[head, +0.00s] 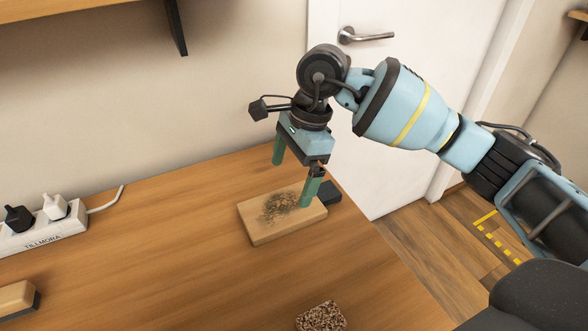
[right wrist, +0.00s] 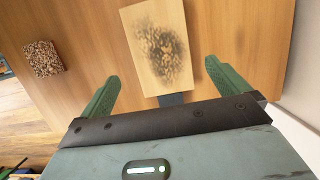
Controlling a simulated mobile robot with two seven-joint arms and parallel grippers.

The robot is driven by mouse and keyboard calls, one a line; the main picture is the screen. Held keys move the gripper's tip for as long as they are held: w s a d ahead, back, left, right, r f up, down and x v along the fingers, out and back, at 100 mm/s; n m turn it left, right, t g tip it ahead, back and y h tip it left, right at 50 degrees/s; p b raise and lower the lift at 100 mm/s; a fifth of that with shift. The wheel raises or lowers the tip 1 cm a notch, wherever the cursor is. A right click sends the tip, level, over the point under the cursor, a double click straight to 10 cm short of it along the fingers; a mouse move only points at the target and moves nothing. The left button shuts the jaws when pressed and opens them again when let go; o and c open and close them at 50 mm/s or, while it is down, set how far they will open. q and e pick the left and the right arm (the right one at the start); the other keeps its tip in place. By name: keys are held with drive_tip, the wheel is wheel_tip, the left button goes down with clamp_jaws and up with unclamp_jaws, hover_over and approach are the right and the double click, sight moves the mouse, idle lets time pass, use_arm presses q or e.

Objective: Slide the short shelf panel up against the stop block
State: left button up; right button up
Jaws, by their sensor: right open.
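The short shelf panel (head: 255,224) is a pale wooden board with a dark, scorched-looking patch on top. It lies flat on the desk near the right edge. The dark stop block (head: 329,194) sits at the panel's right end; I cannot tell whether they touch. My right gripper (head: 292,181) is open and empty over the panel's back side, one green finger overlapping the panel in the head view. In the right wrist view the open fingers (right wrist: 162,72) flank the end of the panel (right wrist: 150,75), and the stop block (right wrist: 174,99) is partly hidden by the gripper body. My left gripper is out of view.
A white power strip (head: 40,233) with two plugs lies at the left. A wooden block with a dark base (head: 16,298) is at lower left. A speckled brown block (head: 321,316) sits at the front. The desk (head: 160,255) is clear left of the panel; its edge drops away right.

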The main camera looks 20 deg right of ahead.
sight(282, 207)
drive_tip(key=shift+x, duration=3.95)
drive_tip(key=shift+d, duration=0.1)
drive_tip(key=shift+c, duration=0.4)
drive_tip(key=c, duration=0.7)
drive_tip(key=o, duration=0.8)
drive_tip(key=shift+r, duration=0.1)
drive_tip(key=shift+v, duration=3.85)
